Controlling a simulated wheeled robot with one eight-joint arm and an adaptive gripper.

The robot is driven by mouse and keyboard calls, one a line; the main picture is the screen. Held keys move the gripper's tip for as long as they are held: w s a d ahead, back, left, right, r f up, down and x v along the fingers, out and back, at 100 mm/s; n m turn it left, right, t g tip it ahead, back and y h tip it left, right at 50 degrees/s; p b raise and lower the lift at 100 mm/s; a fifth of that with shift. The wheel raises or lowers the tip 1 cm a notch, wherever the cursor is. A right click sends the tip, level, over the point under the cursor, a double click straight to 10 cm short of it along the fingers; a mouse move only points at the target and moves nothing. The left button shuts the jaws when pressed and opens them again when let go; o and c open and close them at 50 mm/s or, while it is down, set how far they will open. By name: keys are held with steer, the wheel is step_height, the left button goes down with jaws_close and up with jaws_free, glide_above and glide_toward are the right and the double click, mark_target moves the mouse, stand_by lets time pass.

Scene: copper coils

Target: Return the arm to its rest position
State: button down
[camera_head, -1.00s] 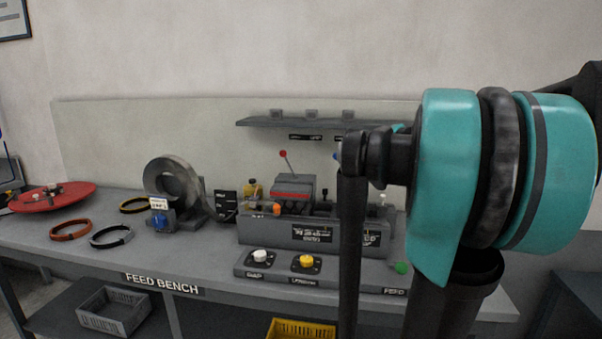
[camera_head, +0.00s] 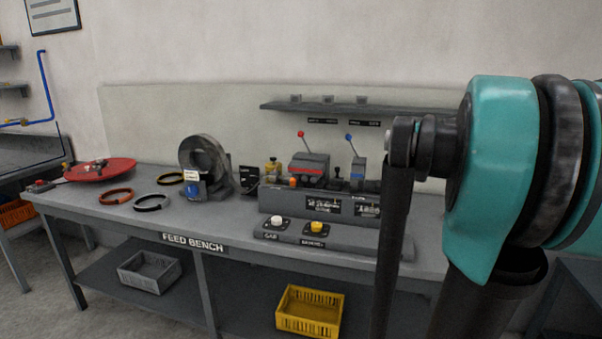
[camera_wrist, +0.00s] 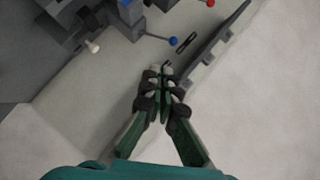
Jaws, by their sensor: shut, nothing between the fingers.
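My gripper (camera_wrist: 160,72) shows in the wrist view with its two fingers together at the tips and nothing between them. It is apart from the bench machine, whose red-knobbed and blue-knobbed levers show beyond the fingertips. In the head view my teal and black arm fills the right side, and a dark link hangs down in front of the bench's right part. The gripper itself cannot be made out in the head view.
The feed bench (camera_head: 120,211) carries a red disc (camera_head: 100,170), several coils, a grey ring-shaped unit (camera_head: 204,155) and a lever machine (camera_head: 322,203). A shelf (camera_head: 350,107) runs above. A grey crate (camera_head: 150,272) and a yellow crate (camera_head: 309,312) sit below.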

steer(key=s+a+f+n+g, duration=0.2)
steer(key=s+a+f, duration=0.25)
steer(key=f, duration=0.35)
steer(key=s+a+f+n+g, duration=0.25)
steer(key=s+f, duration=0.25)
steer(key=f, duration=0.3)
steer(key=s+a+f+n+g, duration=0.1)
steer(key=s+a+f+g, duration=0.1)
steer(key=s+a+f, duration=0.45)
steer(key=s+d+f+n+g+h, duration=0.3)
steer(key=s+f+h, duration=0.1)
steer(key=s+f, duration=1.1)
steer(key=shift+f+n, duration=0.35)
steer(key=shift+f, duration=0.6)
